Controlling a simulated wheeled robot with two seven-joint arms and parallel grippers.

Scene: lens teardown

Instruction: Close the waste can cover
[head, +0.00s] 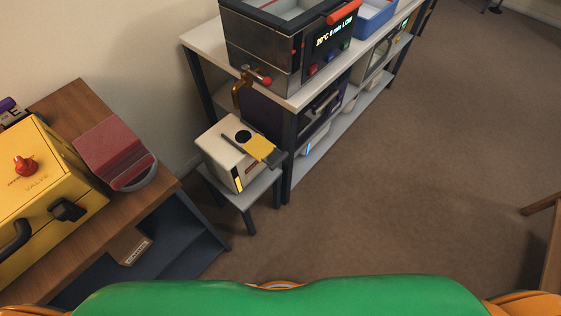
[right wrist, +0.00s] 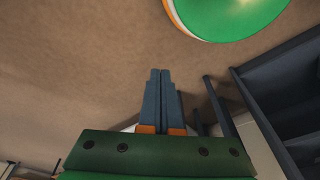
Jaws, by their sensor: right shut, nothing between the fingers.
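A white box-shaped can (head: 220,155) stands on a small grey stool, with labels on its front. It looks like the waste can, though I cannot be sure. A dark round hole (head: 243,136) shows in its top. A yellow plate (head: 257,146) with grey edges lies beside the hole, reaching toward the box's right edge; it appears to be the cover, and the hole is uncovered. My right gripper (right wrist: 163,100) shows in the right wrist view, its blue-grey fingers together and empty, with brown floor beyond. Neither gripper shows in the head view.
A wooden table at left holds a yellow valve box (head: 50,180) and a maroon slanted-top object (head: 112,148). A shelf unit (head: 292,100) behind the stool carries a dark machine (head: 280,45) and a blue bin (head: 375,18). Floor at right is open.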

